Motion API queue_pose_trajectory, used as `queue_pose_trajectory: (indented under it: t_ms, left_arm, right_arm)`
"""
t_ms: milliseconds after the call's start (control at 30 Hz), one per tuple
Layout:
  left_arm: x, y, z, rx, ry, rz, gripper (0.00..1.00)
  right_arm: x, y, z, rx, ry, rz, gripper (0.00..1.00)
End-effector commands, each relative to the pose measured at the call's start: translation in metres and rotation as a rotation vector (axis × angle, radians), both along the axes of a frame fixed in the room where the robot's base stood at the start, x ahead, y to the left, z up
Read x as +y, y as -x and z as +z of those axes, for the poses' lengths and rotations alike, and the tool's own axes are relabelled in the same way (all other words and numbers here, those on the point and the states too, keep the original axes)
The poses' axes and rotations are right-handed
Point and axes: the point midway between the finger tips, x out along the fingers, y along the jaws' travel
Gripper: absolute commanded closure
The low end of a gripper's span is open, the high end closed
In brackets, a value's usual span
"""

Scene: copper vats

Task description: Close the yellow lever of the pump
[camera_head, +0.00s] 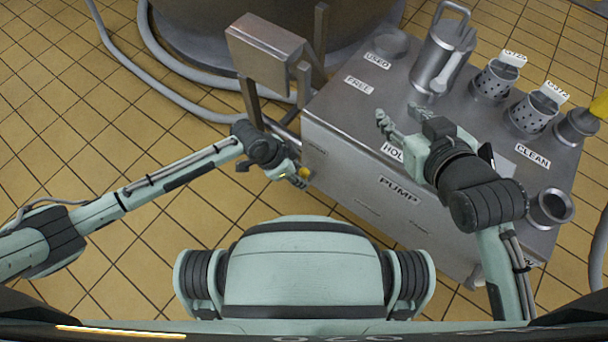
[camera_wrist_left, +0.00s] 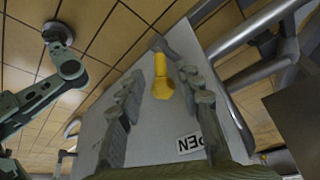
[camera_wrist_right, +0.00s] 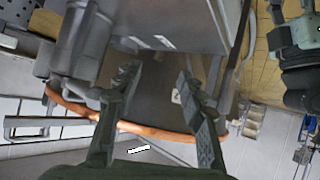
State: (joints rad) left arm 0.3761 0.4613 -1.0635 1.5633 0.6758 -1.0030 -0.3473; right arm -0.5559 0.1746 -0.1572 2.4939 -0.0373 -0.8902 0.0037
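The yellow lever (camera_wrist_left: 162,84) is on the side face of the grey metal pump cabinet (camera_head: 340,165). In the left wrist view it lies between the two fingers of my left gripper (camera_wrist_left: 161,80), apart from both. A partly hidden label ending in "EN" (camera_wrist_left: 191,143) is on the panel near the right finger. In the head view the lever (camera_head: 304,173) is a small yellow spot at my left gripper (camera_head: 298,179). My right gripper (camera_head: 402,119) is open and empty above the cabinet top; its spread fingers show in the right wrist view (camera_wrist_right: 158,82).
On the cabinet top stand a metal jug (camera_head: 440,55), two perforated cups (camera_head: 494,80) (camera_head: 531,113) and a round opening (camera_head: 550,208). A grey box on posts (camera_head: 265,45) stands left of the cabinet.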

Motion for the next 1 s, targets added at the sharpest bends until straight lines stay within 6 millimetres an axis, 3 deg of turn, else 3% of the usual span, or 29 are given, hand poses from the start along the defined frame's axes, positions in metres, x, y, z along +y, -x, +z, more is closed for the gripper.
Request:
queue_pose_trajectory:
  t_ms: [133, 400, 733, 1000]
  left_arm:
    - [-0.007, -0.003, -0.019, -0.001, 0.000, 0.000, 0.65]
    - [-0.014, -0.006, -0.036, -0.002, 0.000, 0.001, 0.65]
    - [-0.015, -0.007, -0.038, -0.002, 0.000, 0.000, 0.65]
    - [-0.015, -0.006, -0.038, -0.002, 0.000, 0.001, 0.96]
  right_arm:
    - [0.017, -0.011, 0.019, -0.113, -0.045, 0.030, 0.60]
    - [0.035, -0.019, 0.046, -0.240, -0.099, 0.062, 0.60]
    - [0.037, -0.019, 0.050, -0.256, -0.107, 0.066, 0.60]
    - [0.037, -0.019, 0.050, -0.255, -0.107, 0.066, 0.60]
